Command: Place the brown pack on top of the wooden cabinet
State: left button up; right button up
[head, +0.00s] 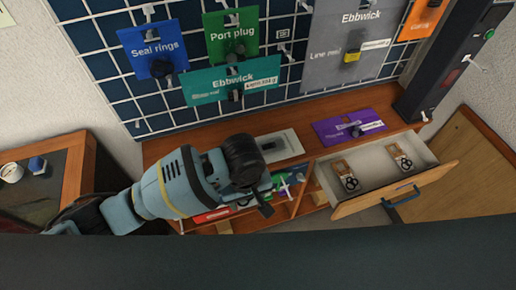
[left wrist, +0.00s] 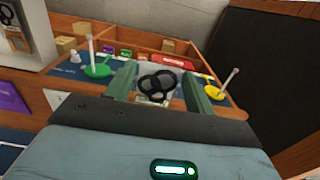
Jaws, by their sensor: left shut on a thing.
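My left gripper (head: 264,207) is in front of the wooden cabinet (head: 200,135), left of its open drawer (head: 395,190). In the left wrist view it (left wrist: 158,92) is shut on a clear pack with black rings (left wrist: 157,83). No brown part of this held pack shows there, and the head view hides it behind the gripper. Two similar packs with brown tops lie in the drawer, one on the left (head: 346,176) and one on the right (head: 401,158). My right gripper is not in view.
A grey plate (head: 281,146) and a purple card (head: 350,128) lie on the cabinet top. A blue pegboard (head: 113,92) with hanging cards rises behind. A side table (head: 72,165) bears a gauge (head: 11,172). Green (left wrist: 97,70) and yellow (left wrist: 215,92) bases carry pale posts.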

pick_arm(q)
jog(key=w+a, duration=0.3)
jog(key=w+a+f, duration=0.1)
jog(key=w+a, duration=0.2)
jog(key=a, duration=0.1)
jog(key=w+a, duration=0.3)
jog(key=shift+w+a+f+b, duration=0.15)
jog(key=shift+a+b, duration=0.1)
jog(key=shift+b, duration=0.15)
jog(key=shift+w+a, duration=0.4)
jog(key=shift+a, duration=0.05)
jog(key=shift+w+a+f, duration=0.1)
jog(key=shift+w+a, duration=0.3)
jog(key=shift+a, duration=0.05)
notch_tip(320, 180, down, 3)
jog(key=shift+s+d+r+b, duration=0.1)
jog(key=shift+r+b, duration=0.05)
jog(key=shift+b, duration=0.15)
jog(key=shift+f, duration=0.4)
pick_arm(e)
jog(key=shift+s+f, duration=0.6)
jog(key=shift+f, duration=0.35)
pick_arm(q)
jog(key=shift+f, duration=0.1)
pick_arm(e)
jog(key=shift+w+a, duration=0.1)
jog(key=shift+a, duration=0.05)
